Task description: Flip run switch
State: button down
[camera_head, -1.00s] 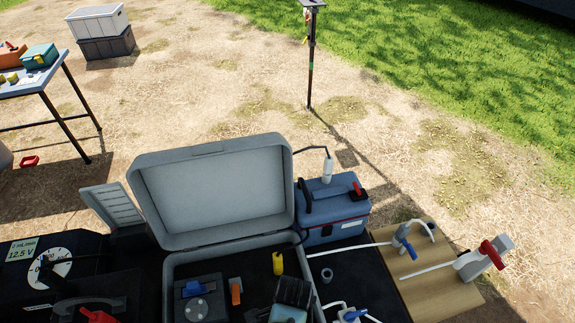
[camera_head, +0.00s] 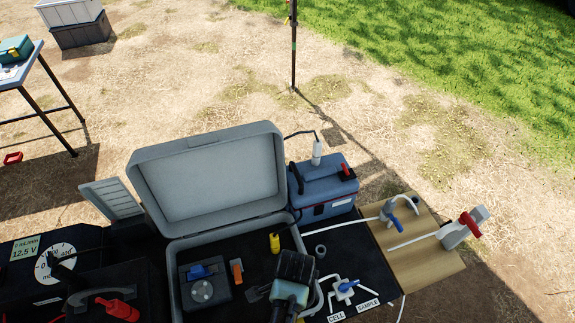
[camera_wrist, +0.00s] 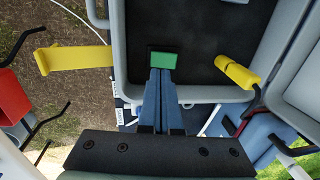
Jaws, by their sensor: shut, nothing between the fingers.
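My gripper (camera_wrist: 161,75) is shut and empty, its two blue-grey fingers together in the wrist view. A green patch with a dark edge shows at their tips; I cannot tell whether it belongs to the fingers. In the head view my gripper (camera_head: 293,275) is over the right part of the open grey case (camera_head: 207,242). No switch is clearly marked as the run switch. In the case are a dark unit (camera_head: 203,289) with a blue part and round knob, and an orange piece (camera_head: 237,271).
A yellow cylinder (camera_head: 275,243) stands beside my gripper. The raised case lid (camera_head: 205,180) and blue box (camera_head: 325,187) are behind. Tubing and a blue-handled valve (camera_head: 346,286) lie right, beside a wooden board (camera_head: 425,255).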

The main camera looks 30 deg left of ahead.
notch_tip(320, 180, up, 7)
jog(key=d, duration=0.1)
jog(key=shift+s, duration=0.2)
